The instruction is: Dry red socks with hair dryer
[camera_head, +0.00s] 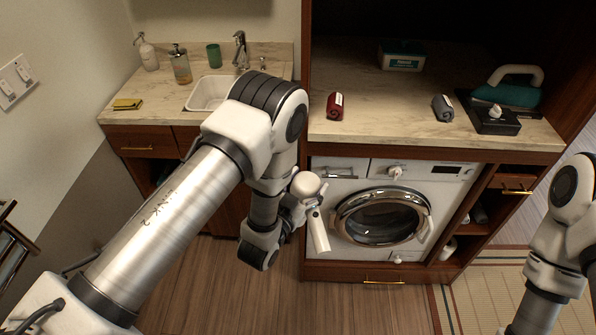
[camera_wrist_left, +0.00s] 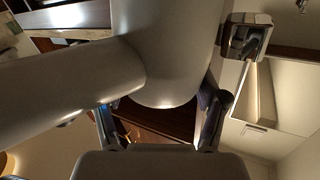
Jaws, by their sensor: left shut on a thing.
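The rolled red socks (camera_head: 335,107) lie on the marble counter above the washing machine, left of its middle. My left gripper (camera_head: 309,208) is shut on the white hair dryer (camera_head: 307,184), in front of the washer and below the counter edge. The dryer's handle hangs down, and the dryer is well apart from the socks. In the left wrist view the dryer's pale body (camera_wrist_left: 170,50) fills much of the picture, with the gripper fingers (camera_wrist_left: 161,122) on either side. My right arm shows at the right edge, but its gripper is out of view.
Rolled grey socks (camera_head: 443,108) and a teal iron (camera_head: 505,95) by a black box (camera_head: 490,118) are on the counter's right. A green-white box (camera_head: 402,56) stands behind. The washing machine (camera_head: 345,170) is below. A sink (camera_head: 210,93) is at left. Counter between the sock rolls is clear.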

